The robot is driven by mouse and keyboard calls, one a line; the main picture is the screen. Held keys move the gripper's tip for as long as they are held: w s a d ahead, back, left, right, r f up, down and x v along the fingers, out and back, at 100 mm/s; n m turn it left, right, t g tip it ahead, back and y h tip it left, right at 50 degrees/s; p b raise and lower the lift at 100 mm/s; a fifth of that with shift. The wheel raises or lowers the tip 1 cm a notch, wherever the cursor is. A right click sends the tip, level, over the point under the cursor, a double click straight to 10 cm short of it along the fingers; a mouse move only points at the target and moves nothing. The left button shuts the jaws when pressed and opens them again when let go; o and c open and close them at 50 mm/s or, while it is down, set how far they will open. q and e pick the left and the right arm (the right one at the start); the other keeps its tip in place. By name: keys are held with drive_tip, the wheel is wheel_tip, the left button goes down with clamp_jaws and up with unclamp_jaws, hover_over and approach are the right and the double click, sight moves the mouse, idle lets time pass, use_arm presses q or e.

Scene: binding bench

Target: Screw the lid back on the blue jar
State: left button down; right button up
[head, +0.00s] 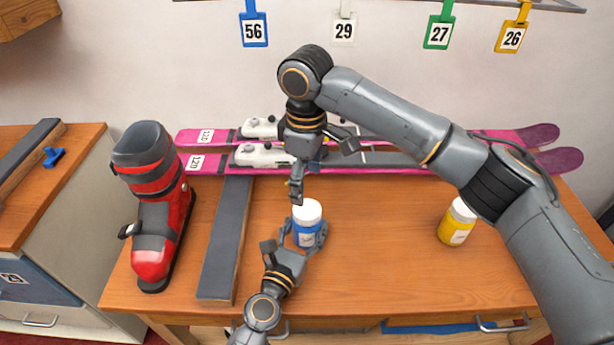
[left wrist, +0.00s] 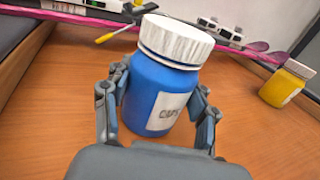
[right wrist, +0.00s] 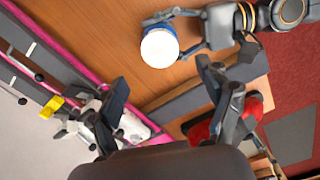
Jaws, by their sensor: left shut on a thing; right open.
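The blue jar (head: 305,236) stands upright on the wooden bench, with a pale label. A white ribbed lid (head: 307,210) sits on its mouth; in the left wrist view the lid (left wrist: 178,38) has a thin rim below it, and I cannot tell how tight it is. My left gripper (left wrist: 162,92) is shut around the jar's body, one finger on each side. My right gripper (head: 323,170) is open and empty, above and behind the jar, apart from the lid. In the right wrist view the lid (right wrist: 159,48) shows from above, beyond the open fingers.
A yellow jar (head: 457,222) with a white lid stands to the right. Pink skis (head: 400,165) lie along the back. A dark-topped bar (head: 226,240) and a red ski boot (head: 160,210) are on the left. Bench between the two jars is clear.

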sight(307, 209)
drive_tip(key=n, duration=0.4)
drive_tip(key=shift+r, duration=0.15)
drive_tip(key=shift+d+f, duration=0.1)
drive_tip(key=shift+f, duration=3.95)
drive_tip(key=c, duration=1.2)
drive_tip(key=m, duration=0.4)
drive_tip(key=shift+m, duration=0.4)
drive_tip(key=shift+c, duration=0.2)
drive_tip(key=o, duration=1.3)
